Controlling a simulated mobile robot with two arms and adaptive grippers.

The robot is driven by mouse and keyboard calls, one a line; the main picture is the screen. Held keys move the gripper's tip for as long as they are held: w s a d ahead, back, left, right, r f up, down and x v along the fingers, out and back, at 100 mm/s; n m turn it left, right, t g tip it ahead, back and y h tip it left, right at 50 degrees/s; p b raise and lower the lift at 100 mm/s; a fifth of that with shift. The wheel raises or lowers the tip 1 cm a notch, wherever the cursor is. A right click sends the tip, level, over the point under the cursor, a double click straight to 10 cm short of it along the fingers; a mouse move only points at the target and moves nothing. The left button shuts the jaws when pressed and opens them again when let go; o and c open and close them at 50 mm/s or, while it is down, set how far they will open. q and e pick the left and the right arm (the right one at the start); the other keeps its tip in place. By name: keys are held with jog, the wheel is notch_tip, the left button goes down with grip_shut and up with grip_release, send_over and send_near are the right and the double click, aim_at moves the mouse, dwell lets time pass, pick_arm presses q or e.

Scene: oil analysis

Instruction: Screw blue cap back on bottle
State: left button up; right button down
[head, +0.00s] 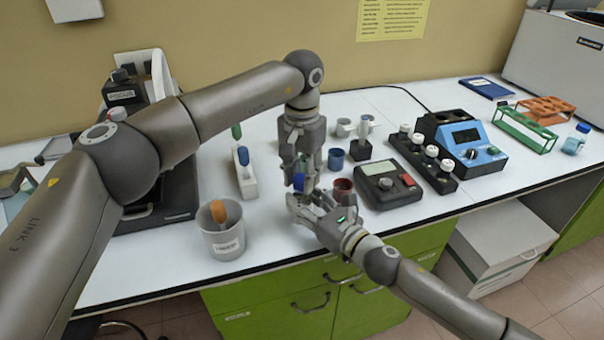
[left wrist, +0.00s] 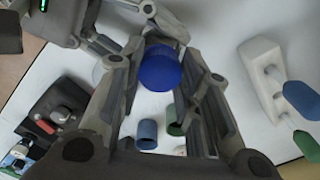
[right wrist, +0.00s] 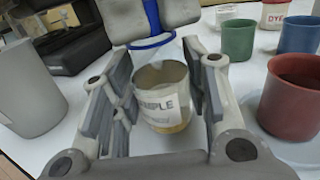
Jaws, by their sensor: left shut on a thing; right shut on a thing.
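The blue cap (left wrist: 160,68) is between the fingers of my left gripper (left wrist: 158,92), which is shut on it. In the head view the cap (head: 299,182) hangs low at the front of the table. The bottle (right wrist: 163,98), a clear labelled jar with amber liquid at its bottom, stands upright between the fingers of my right gripper (right wrist: 160,112), shut on it. In the right wrist view the cap's blue rim (right wrist: 152,41) shows just above the bottle mouth. I cannot tell whether they touch. In the head view the bottle is mostly hidden by the grippers.
A red cup (head: 343,187) and a blue cup (head: 335,157) stand close right of the grippers. A black device (head: 388,187) is beyond them. A grey beaker (head: 222,240) stands left, near the front edge. A white holder (head: 246,184) with coloured-handled tools is behind it.

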pick_arm(q)
jog(key=shift+m, duration=0.6)
jog(key=o, duration=0.7)
jog(key=shift+c, duration=0.2)
jog(key=shift+r, duration=2.25)
jog(key=shift+c, duration=0.2)
